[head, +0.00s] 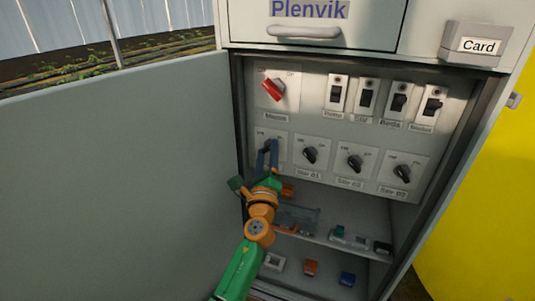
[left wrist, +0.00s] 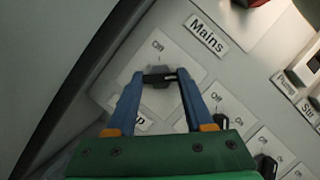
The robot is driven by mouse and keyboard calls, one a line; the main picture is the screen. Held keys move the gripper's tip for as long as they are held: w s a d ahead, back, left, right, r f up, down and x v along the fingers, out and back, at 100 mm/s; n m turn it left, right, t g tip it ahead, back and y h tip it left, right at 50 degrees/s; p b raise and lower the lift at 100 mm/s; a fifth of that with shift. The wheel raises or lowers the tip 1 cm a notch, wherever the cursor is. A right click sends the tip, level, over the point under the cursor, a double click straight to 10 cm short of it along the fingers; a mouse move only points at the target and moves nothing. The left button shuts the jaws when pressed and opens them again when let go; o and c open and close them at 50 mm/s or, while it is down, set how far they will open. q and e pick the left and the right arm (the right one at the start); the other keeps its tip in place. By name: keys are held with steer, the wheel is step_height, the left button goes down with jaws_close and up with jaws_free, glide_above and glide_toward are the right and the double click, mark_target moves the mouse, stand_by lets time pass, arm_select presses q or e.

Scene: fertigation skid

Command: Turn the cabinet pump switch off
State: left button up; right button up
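The pump switch (head: 267,147) is a dark rotary knob on a pale plate at the left end of the lower panel row. In the left wrist view its plate (left wrist: 183,52) shows an "Off" mark at the top, and its label is mostly behind a finger, with only a final "p" readable. My left gripper (head: 267,153) has its blue fingers on either side of this knob. In the left wrist view the dark fingertip parts (left wrist: 160,76) meet at the knob, with no clear gap. The knob's exact angle is partly hidden. My right gripper is not in view.
The red Mains switch (head: 273,89) is just above. Small breakers (head: 367,98) line the upper row; three Stir knobs (head: 355,162) sit to the right. The open cabinet door (head: 120,185) stands at left. Loose parts lie on the shelves (head: 315,238) below.

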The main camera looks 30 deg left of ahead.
arm_select(q)
jaws_close()
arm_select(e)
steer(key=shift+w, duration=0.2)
